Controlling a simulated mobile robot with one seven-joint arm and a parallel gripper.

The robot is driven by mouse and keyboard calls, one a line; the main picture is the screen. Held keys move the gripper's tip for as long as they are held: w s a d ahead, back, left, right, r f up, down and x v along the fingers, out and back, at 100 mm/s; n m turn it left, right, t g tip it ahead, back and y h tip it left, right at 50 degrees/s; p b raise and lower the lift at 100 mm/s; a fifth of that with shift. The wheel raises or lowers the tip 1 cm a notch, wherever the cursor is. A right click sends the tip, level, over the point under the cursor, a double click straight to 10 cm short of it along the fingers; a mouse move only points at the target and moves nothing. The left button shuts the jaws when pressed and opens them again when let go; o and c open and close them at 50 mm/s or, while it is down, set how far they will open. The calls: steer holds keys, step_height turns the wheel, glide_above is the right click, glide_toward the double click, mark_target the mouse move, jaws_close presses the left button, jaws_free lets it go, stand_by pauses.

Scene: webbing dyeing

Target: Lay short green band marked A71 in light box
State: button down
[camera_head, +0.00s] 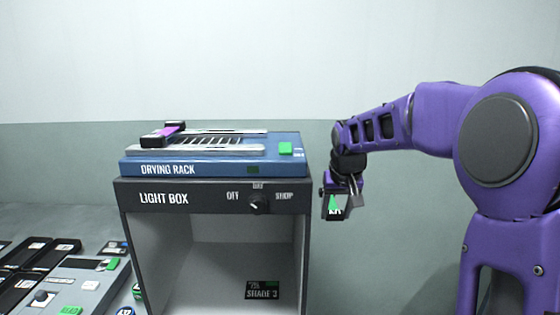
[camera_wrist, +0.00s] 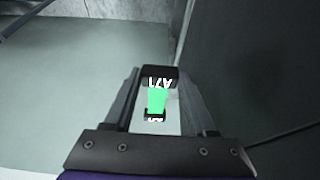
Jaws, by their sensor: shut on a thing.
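My gripper (camera_head: 341,200) is raised to the right of the light box, apart from it. It is shut on the green band (camera_wrist: 157,101), a short green strip with black ends; the far end reads A71 in the wrist view. The band also shows below the fingers in the head view (camera_head: 334,203). The light box (camera_head: 215,199) is a dark-framed cabinet with an open front and pale inside. A black card reading SHADE 3 (camera_head: 262,290) is inside it, towards the right. The rest of its floor is partly cut off.
A blue drying rack (camera_head: 210,167) stands on the light box, with a purple band with black ends (camera_head: 174,131) on its left. A knob (camera_head: 259,205) sits on the box's front. Grey panels with green buttons (camera_head: 88,285) and black trays (camera_head: 35,255) lie at left.

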steer(key=s+f, duration=0.7)
steer(key=f, duration=0.4)
steer(key=s+f, duration=0.7)
steer(key=f, duration=0.4)
steer(key=shift+d+f, duration=0.2)
steer(key=shift+f, duration=0.05)
steer(key=shift+d, duration=0.1)
